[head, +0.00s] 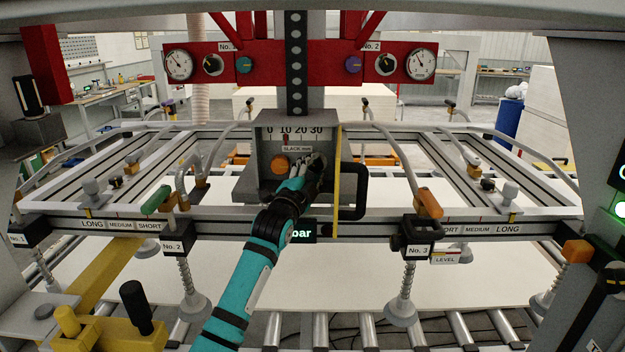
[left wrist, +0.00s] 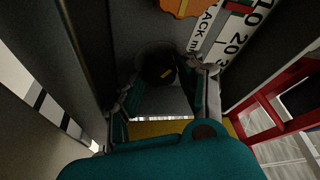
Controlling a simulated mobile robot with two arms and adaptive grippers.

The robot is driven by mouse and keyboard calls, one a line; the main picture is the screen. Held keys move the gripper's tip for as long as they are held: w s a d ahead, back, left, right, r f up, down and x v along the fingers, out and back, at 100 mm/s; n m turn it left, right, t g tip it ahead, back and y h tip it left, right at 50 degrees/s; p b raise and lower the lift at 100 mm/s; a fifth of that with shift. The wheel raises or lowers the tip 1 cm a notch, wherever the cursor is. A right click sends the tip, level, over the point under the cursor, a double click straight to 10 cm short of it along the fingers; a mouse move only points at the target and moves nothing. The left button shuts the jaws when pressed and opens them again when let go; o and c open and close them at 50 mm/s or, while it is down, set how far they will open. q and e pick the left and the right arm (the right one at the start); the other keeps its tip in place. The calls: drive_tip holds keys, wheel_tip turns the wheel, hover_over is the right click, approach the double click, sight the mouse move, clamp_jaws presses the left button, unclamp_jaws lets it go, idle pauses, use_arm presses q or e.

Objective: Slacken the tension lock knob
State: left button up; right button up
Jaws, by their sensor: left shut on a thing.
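A grey box (head: 258,135) carries a scale marked 0 to 30 and a "SLACK, mm" label. An orange knob (head: 279,163) is on its face and shows partly at the top of the left wrist view (left wrist: 185,5). A dark round knob with a yellow mark (left wrist: 157,66), which I take for the tension lock knob, lies between the fingers of my left gripper (left wrist: 170,85). In the head view my left gripper (head: 312,165) is at the box's face, right of the orange knob, and covers the dark knob. It is shut on this knob. My right gripper is not in view.
A black handle (head: 354,192) and a yellow strip (head: 337,185) are close to the right of my gripper. The front frame rail (head: 365,230) runs below the box, with suction cups (head: 400,308) hanging from it. A red gauge panel (head: 270,77) is above.

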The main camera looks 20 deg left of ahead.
use_arm(q)
drive_tip(key=shift+f+n+t+y+b, duration=0.1)
drive_tip(key=shift+n+t+y+b, duration=0.05)
drive_tip(key=shift+n+b, duration=0.4)
drive_tip(key=shift+f+n+t+y+b, duration=0.15)
drive_tip(key=shift+n+b, duration=0.15)
drive_tip(key=shift+n, duration=0.45)
drive_tip(key=shift+r, duration=0.1)
drive_tip(key=o, duration=0.9)
drive_tip(key=shift+c, duration=0.2)
drive_tip(key=shift+s, duration=0.1)
drive_tip(key=v, duration=1.1)
drive_tip(key=shift+s, duration=0.35)
